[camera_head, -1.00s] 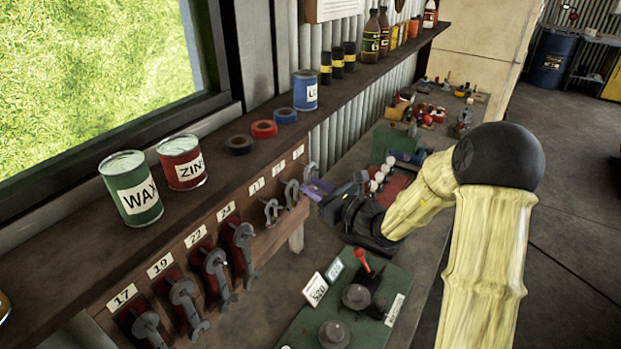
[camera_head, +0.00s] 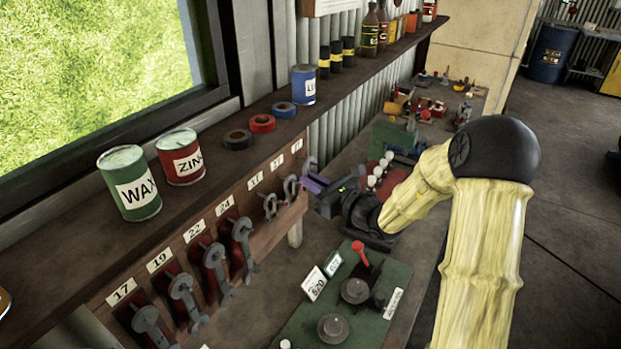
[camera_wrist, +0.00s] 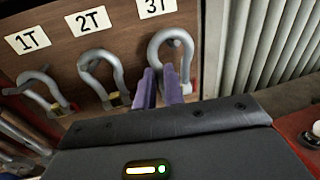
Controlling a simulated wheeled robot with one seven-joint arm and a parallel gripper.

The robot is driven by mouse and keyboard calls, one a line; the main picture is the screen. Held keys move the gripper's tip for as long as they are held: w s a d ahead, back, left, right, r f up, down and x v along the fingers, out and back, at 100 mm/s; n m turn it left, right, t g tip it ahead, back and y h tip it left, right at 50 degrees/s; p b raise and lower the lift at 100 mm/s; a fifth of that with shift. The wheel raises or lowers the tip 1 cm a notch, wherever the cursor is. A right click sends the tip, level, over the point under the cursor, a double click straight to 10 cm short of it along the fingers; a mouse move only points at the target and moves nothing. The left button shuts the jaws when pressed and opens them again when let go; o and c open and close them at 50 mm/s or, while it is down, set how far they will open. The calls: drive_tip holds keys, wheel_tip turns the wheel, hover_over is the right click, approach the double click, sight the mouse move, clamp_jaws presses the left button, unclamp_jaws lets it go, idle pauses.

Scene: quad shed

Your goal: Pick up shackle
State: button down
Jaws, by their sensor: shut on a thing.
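Three grey bow shackles hang on a wooden board under labels 1T, 2T and 3T. In the wrist view the 1T shackle (camera_wrist: 42,82) is at the left, the 2T shackle (camera_wrist: 100,65) in the middle, and the 3T shackle (camera_wrist: 169,37) at the right. My gripper (camera_wrist: 159,74) has its two purple fingers closed about the lower left leg of the 3T shackle, which is still against the board. In the head view my gripper (camera_head: 313,183) reaches the board's far end, by the 3T shackle (camera_head: 309,165). My fingers hide the shackle's lower part.
Several larger tools (camera_head: 183,290) hang on the near board. A shelf above holds a green WAX can (camera_head: 129,184), a red can (camera_head: 180,157) and tape rolls (camera_head: 262,124). A green fixture plate (camera_head: 335,310) lies on the bench. Corrugated wall (camera_wrist: 268,45) stands right of the board.

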drive_tip(key=r+v, duration=0.1)
drive_tip(key=v, duration=1.7)
drive_tip(key=shift+r, duration=0.35)
drive_tip(key=shift+r, duration=0.15)
drive_tip(key=shift+r+p, duration=0.45)
drive_tip(key=shift+r, duration=0.1)
drive_tip(key=shift+d, duration=0.2)
drive_tip(key=w+d+v, duration=0.1)
drive_tip(key=v, duration=0.6)
drive_tip(key=shift+s+d+p, duration=0.2)
drive_tip(key=shift+p, duration=0.2)
drive_tip(key=shift+w, duration=0.1)
idle(0.4)
